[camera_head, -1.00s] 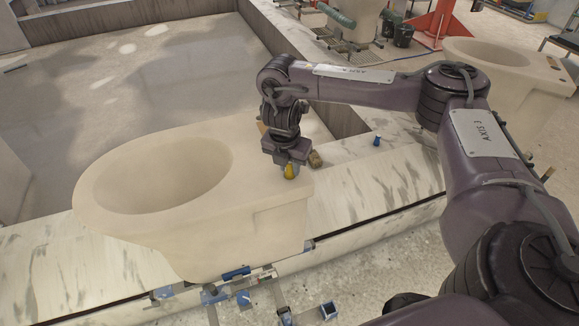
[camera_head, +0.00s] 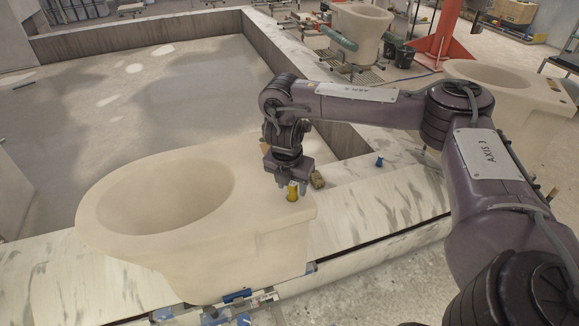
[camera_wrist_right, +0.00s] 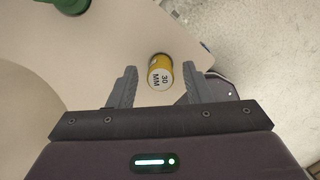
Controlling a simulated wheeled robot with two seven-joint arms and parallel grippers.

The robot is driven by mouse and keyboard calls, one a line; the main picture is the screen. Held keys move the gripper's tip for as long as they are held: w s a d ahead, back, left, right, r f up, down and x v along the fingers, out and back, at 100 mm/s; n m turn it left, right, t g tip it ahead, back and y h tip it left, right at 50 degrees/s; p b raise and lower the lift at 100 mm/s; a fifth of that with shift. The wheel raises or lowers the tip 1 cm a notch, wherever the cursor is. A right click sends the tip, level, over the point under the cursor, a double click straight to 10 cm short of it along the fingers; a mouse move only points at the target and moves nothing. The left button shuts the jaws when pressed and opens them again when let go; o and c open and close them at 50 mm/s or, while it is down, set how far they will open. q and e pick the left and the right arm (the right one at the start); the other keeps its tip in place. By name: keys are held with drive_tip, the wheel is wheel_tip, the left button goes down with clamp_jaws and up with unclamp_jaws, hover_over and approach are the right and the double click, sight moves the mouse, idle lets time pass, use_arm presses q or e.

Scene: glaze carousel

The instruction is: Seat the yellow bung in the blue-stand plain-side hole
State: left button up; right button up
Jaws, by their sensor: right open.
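The yellow bung (camera_head: 292,193), with a pale top, stands upright on the flat deck of the cream toilet-shaped ware (camera_head: 255,228). In the right wrist view the bung (camera_wrist_right: 160,77) shows its end marked "30 MM" and lies between my two fingers, with space on both sides. My right gripper (camera_head: 287,179) is open just above the bung and does not hold it. How deep the bung sits in a hole is hidden. Blue stand parts (camera_head: 237,295) show below the ware's front edge. My left gripper is out of view.
A brown cork-like plug (camera_head: 318,180) stands right of the gripper. A small blue bung (camera_head: 379,162) is on the marble-patterned ledge (camera_head: 385,205). A green object (camera_wrist_right: 66,4) shows at the wrist view's top left. Another cream ware (camera_head: 510,95) stands at the back right.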

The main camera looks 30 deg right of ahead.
drive_tip(key=p+v, duration=0.1)
drive_tip(key=v, duration=0.9)
drive_tip(key=shift+r+p, duration=0.25)
drive_tip(key=shift+p, duration=0.15)
drive_tip(key=shift+a, duration=0.1)
